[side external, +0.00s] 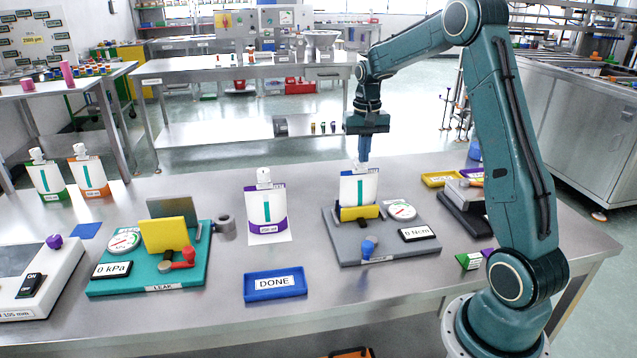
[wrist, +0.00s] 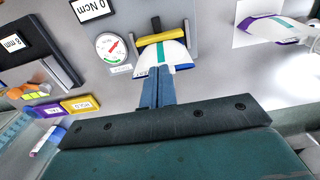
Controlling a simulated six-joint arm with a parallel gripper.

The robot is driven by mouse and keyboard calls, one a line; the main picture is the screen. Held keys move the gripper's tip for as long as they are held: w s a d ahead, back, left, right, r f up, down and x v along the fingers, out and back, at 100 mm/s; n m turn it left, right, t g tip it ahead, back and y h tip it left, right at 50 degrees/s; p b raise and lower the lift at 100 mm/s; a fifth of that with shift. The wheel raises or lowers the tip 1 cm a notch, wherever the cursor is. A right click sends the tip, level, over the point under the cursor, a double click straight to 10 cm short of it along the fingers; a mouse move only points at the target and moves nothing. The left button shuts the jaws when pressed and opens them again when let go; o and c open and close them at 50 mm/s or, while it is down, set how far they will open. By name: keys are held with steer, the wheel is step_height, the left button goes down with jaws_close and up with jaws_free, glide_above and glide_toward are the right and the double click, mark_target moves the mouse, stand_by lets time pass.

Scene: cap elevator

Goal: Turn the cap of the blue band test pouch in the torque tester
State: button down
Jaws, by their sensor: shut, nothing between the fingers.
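The blue band test pouch (side external: 358,189) stands upright in the grey torque tester (side external: 345,250), behind its yellow clamp bar (side external: 360,213). In the wrist view the white pouch (wrist: 172,52) shows its teal stripe and blue band. My gripper (side external: 364,158) points straight down over the pouch top, its blue fingers shut with nothing between them. In the wrist view the fingers (wrist: 158,76) cover the cap, so contact cannot be told. The tester has a round dial (side external: 402,210), a display (side external: 420,233) reading 0 Ncm and a blue knob (side external: 369,246).
A purple band pouch (side external: 266,208) stands left of the tester. The teal leak tester (side external: 150,270) is farther left; green (side external: 48,180) and orange (side external: 90,176) band pouches stand behind. A blue DONE tray (side external: 275,285) lies in front. Small trays (side external: 442,179) are at right.

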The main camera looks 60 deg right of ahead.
step_height(320, 180, up, 6)
steer(key=shift+f, duration=0.2)
stand_by(0.4)
steer(key=shift+s+r, duration=0.3)
steer(key=shift+r, duration=0.15)
steer(key=shift+f, duration=0.1)
step_height(320, 180, down, 7)
stand_by(0.8)
steer(key=shift+w+d, duration=0.4)
steer(key=shift+w, duration=0.05)
stand_by(1.6)
